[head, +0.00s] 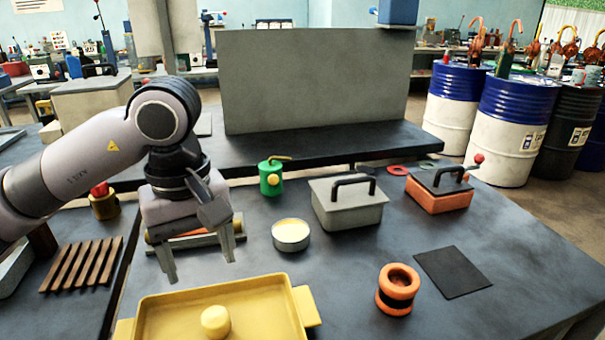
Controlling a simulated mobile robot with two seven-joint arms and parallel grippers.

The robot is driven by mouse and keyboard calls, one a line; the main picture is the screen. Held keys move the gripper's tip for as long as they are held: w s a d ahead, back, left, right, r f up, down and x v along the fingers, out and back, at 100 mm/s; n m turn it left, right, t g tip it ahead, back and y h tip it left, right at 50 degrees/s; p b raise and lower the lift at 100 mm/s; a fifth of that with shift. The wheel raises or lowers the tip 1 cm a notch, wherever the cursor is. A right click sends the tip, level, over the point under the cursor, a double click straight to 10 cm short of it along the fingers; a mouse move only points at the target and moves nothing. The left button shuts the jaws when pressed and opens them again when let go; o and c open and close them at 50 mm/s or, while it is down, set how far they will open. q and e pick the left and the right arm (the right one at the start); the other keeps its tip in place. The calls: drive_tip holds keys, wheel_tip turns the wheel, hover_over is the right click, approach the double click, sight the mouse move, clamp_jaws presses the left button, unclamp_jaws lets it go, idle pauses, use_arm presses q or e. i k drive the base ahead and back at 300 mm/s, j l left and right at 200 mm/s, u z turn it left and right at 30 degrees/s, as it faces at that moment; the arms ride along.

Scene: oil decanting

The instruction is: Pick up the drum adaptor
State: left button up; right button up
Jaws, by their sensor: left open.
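An orange, flanged ring piece with a dark band around its waist (397,289), which looks most like the drum adaptor, stands upright on the dark table at front right. Nothing touches it. My left gripper (198,256) points down at left, open, well to the left of the orange piece. Behind its fingers lies an orange-and-brass cylinder (190,234) on a grey holder, partly hidden by the gripper. I cannot tell whether the fingers touch that cylinder. My right gripper is not in view.
A yellow tray (297,290) with a round yellow knob lies in front. A shallow tin (291,235), green can (270,178), grey handled box (347,204) and orange handled box (438,192) stand behind. A black mat (453,272) lies right. A slatted wooden rack (82,265) is left.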

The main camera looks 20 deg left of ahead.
sight(399, 285)
drive_tip(key=k, duration=1)
